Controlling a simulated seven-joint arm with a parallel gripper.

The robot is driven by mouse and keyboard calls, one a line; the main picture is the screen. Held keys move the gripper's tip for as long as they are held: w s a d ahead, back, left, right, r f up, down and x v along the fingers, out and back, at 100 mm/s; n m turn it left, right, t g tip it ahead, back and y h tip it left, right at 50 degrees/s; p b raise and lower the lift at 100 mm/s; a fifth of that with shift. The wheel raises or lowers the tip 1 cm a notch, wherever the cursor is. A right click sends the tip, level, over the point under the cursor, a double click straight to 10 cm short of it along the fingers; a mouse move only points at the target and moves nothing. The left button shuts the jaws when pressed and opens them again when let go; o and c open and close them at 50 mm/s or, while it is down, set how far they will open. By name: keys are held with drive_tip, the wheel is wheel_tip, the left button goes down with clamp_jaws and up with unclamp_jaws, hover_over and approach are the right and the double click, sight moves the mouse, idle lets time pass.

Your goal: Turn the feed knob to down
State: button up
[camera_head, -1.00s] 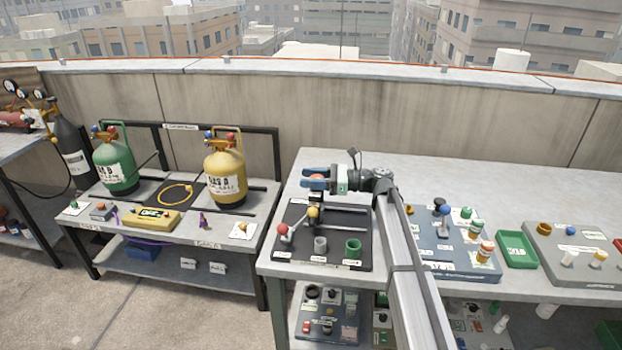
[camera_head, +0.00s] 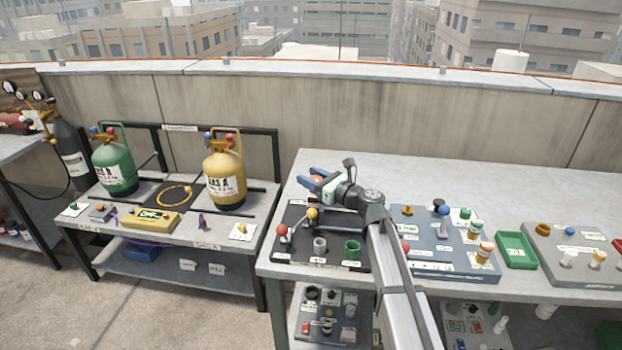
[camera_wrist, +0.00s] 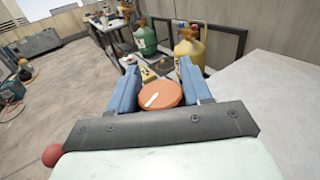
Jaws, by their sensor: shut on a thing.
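An orange round knob (camera_wrist: 160,94) with a white pointer mark sits between the two blue fingers of my gripper (camera_wrist: 157,82) in the wrist view. The white mark runs slantwise, from lower left to upper right. In the head view, my gripper (camera_head: 308,180) is over the back of the dark panel (camera_head: 292,218) on the middle table, and a bit of the orange knob (camera_head: 317,178) shows between the fingers. My gripper is shut on this knob. Any label for it is hidden or too small to read.
On the dark panel stand a red ball lever (camera_head: 282,230), a yellow ball (camera_head: 312,213), a grey cup (camera_head: 320,245) and a green cup (camera_head: 352,249), close to my gripper. A blue-grey panel (camera_head: 430,240) and green tray (camera_head: 517,250) lie right. The table's back is clear.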

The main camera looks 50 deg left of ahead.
drive_tip(key=shift+w+m+t, duration=0.1)
drive_tip(key=shift+m+t, duration=0.8)
drive_tip(key=shift+t, duration=0.5)
drive_tip(key=shift+a, duration=0.1)
drive_tip(key=o, duration=1)
drive_tip(key=shift+c, duration=0.2)
drive_tip(key=d, duration=1.4)
drive_tip(key=shift+w, duration=0.45)
